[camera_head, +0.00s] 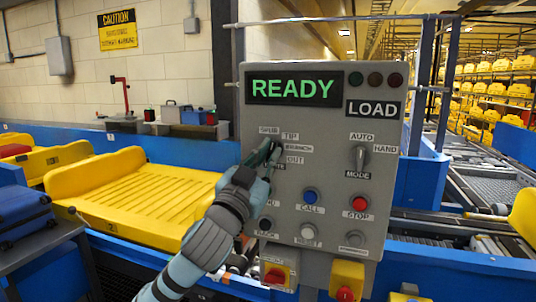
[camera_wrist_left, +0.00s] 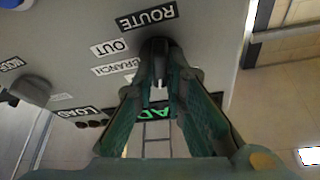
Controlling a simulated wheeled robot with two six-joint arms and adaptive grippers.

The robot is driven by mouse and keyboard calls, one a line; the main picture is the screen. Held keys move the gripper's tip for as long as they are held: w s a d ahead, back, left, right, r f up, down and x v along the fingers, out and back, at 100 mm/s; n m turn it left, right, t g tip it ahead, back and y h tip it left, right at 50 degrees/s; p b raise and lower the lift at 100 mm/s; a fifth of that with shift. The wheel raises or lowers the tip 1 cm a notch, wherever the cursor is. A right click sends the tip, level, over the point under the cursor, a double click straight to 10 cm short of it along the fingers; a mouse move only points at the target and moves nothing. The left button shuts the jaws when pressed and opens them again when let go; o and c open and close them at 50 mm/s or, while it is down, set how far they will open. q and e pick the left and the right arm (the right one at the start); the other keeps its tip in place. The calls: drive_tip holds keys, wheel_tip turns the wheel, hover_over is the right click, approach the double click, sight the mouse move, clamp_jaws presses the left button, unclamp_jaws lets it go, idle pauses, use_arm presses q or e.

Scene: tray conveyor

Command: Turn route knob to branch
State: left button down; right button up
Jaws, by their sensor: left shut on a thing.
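The dark route knob (camera_wrist_left: 158,60) is on the grey control panel (camera_head: 330,190), above the ROUTE label in the head view. My left gripper (camera_head: 270,155) is shut on this knob, its green fingers on either side of it in the wrist view (camera_wrist_left: 160,92). The knob's white mark points away from the ROUTE label (camera_wrist_left: 147,18). The BRANCH label (camera_head: 298,149) is to the knob's right in the head view, above the OUT label (camera_head: 294,160). The fingers hide most of the knob there, so its exact setting is unclear. My right gripper is not in view.
The mode knob (camera_head: 360,157) is right of the route knob. A blue call button (camera_head: 310,195) and a red stop button (camera_head: 360,203) are below. The display (camera_head: 293,88) reads READY. A yellow tray (camera_head: 140,195) is on the conveyor at left.

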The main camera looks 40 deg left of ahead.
use_arm(q)
drive_tip(key=m+h, duration=0.2)
drive_tip(key=m, duration=0.2)
drive_tip(key=m+h+p, duration=0.1)
drive_tip(key=m+h, duration=0.1)
drive_tip(key=m, duration=0.2)
drive_tip(key=shift+a+r+m+g, duration=0.15)
drive_tip(key=shift+m+g, duration=0.25)
drive_tip(key=m+g+h, duration=0.1)
drive_tip(key=m, duration=0.2)
drive_tip(key=m+g+h+p, duration=0.1)
drive_tip(key=m, duration=0.2)
drive_tip(key=shift+m, duration=0.4)
drive_tip(key=c, duration=1.6)
unclamp_jaws()
drive_tip(key=shift+c, duration=0.2)
